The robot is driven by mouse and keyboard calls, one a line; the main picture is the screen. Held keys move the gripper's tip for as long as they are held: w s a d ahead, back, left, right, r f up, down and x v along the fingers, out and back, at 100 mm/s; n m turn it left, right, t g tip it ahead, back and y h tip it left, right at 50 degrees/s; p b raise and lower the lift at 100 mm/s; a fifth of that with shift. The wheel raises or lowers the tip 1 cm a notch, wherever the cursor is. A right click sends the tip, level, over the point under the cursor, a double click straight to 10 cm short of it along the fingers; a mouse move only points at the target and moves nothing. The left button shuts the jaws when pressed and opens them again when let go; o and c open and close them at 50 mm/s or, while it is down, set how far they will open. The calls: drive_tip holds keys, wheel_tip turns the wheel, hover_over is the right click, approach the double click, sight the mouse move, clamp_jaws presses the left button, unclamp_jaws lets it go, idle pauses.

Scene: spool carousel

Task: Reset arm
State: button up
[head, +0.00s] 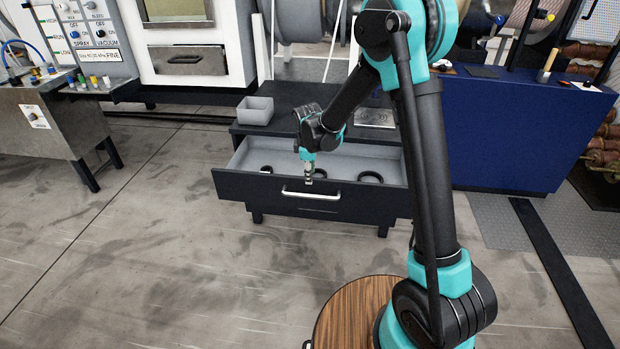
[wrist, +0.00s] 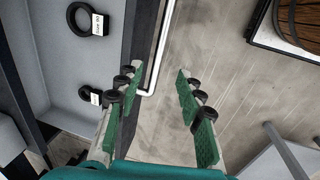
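My gripper (head: 308,178) hangs down over the front edge of the open dark drawer (head: 250,195). In the wrist view my gripper (wrist: 155,90) has its two green-padded fingers wide apart, with nothing held. The silver drawer handle (head: 300,194) is just below and beside the fingertips in the head view. In the wrist view the handle (wrist: 163,40) runs toward the gap between the fingers; whether they touch it cannot be told. Black rings lie in the drawer, one at the right (head: 370,177); two with white labels show in the wrist view (wrist: 88,19), (wrist: 84,93).
A grey bin (head: 255,110) and a metal plate (head: 374,118) sit on the cabinet top. A blue bench (head: 520,130) stands at right, a control stand (head: 40,115) at left. The floor (head: 170,240) before the drawer is clear. My round wooden base top is near.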

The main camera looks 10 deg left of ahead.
drive_tip(key=shift+r, duration=0.1)
idle(0.3)
drive_tip(key=s+d+r+m, duration=0.4)
drive_tip(key=s+d, duration=0.1)
drive_tip(key=d, duration=0.4)
drive_tip(key=s+d+r+m, duration=0.3)
drive_tip(key=s+d+m, duration=0.15)
drive_tip(key=d, duration=0.45)
drive_tip(key=s+d+f+m+t, duration=0.1)
drive_tip(key=s+d+m, duration=0.3)
drive_tip(key=s, duration=0.4)
drive_tip(key=s+d+m+t, duration=0.1)
drive_tip(key=s+d+m, duration=0.4)
drive_tip(key=s+d, duration=0.2)
drive_tip(key=shift+s+f, duration=0.35)
drive_tip(key=shift+s, duration=0.5)
drive_tip(key=shift+a, duration=0.1)
